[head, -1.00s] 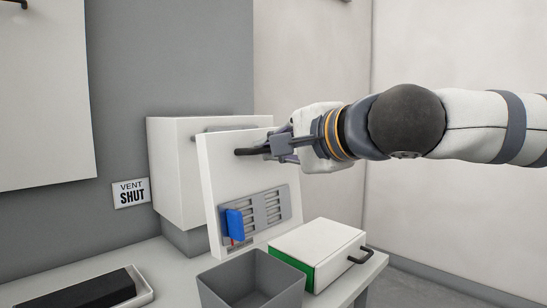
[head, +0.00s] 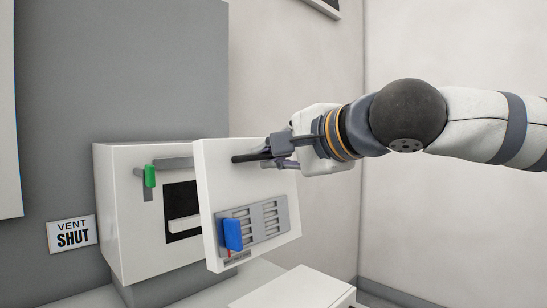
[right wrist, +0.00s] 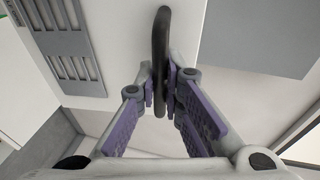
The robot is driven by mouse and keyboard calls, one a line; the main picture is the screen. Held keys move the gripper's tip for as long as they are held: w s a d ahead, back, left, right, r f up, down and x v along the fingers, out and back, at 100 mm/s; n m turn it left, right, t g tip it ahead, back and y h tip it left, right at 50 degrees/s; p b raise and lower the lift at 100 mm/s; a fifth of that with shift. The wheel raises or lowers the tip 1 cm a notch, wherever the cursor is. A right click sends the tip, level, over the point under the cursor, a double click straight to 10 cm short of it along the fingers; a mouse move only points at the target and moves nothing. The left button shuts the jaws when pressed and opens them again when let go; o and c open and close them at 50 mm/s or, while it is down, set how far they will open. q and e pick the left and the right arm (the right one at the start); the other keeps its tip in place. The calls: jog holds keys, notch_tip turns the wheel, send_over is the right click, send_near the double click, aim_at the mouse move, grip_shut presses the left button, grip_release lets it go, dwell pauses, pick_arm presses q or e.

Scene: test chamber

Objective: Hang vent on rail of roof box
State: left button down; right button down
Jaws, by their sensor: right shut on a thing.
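The vent is a white panel (head: 210,195) with a grey slotted grille (head: 268,219), a blue slider (head: 232,234) and a dark handle (head: 250,157). My right gripper (head: 270,154) is shut on that handle. The handle (right wrist: 161,60) also shows between the fingers (right wrist: 160,90) in the right wrist view. The panel hangs tilted in front of the white roof box (head: 125,215), covering its right part. The box has a grey rail (head: 172,163) along its upper front, a green tab (head: 150,176) and a dark opening (head: 181,205). Whether panel and rail touch is hidden. My left gripper is out of view.
A sign reading VENT SHUT (head: 72,235) is on the grey wall left of the box. A white box top (head: 295,288) lies on the table below the panel.

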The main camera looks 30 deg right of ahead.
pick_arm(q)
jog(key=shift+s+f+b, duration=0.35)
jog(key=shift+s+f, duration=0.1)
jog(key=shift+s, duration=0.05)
pick_arm(e)
jog(key=w+a, duration=0.3)
jog(key=w, duration=0.5)
jog(key=w+a, duration=0.3)
jog(key=w, duration=0.6)
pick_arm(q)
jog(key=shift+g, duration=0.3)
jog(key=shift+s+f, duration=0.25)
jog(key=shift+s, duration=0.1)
pick_arm(e)
jog(key=shift+w+r+t, duration=0.15)
jog(key=shift+r+t, duration=0.05)
jog(key=shift+t, duration=0.3)
